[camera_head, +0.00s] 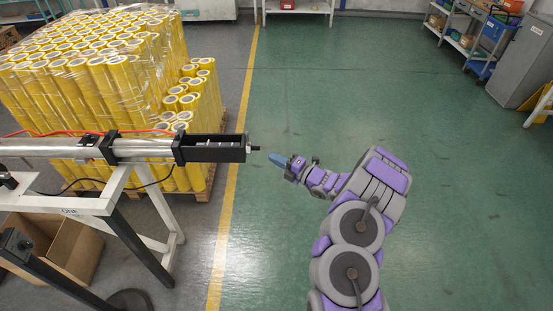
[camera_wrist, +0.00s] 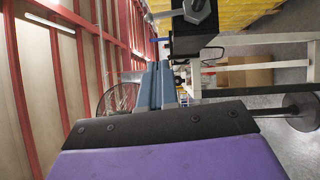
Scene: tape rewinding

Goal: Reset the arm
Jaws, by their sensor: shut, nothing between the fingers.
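My gripper (camera_head: 280,159) is on the end of my purple and grey arm, in the middle of the head view. Its blue fingers point left toward the rewinding machine's black end housing (camera_head: 217,148). A short shaft tip (camera_head: 255,148) sticks out of that housing, a small gap from the fingertips. In the wrist view my gripper's fingers (camera_wrist: 157,84) lie side by side, shut and empty. The black housing (camera_wrist: 198,42) shows there to the right of the fingers, with a grey metal hex end (camera_wrist: 197,8) at the top.
Yellow tape rolls (camera_head: 95,65) are stacked on a pallet at the back left. The machine's white frame (camera_head: 75,203) and a cardboard box (camera_head: 65,250) stand at the left. Shelves (camera_head: 475,30) and a grey cabinet (camera_head: 520,65) are at the back right. The green floor (camera_head: 455,190) is clear.

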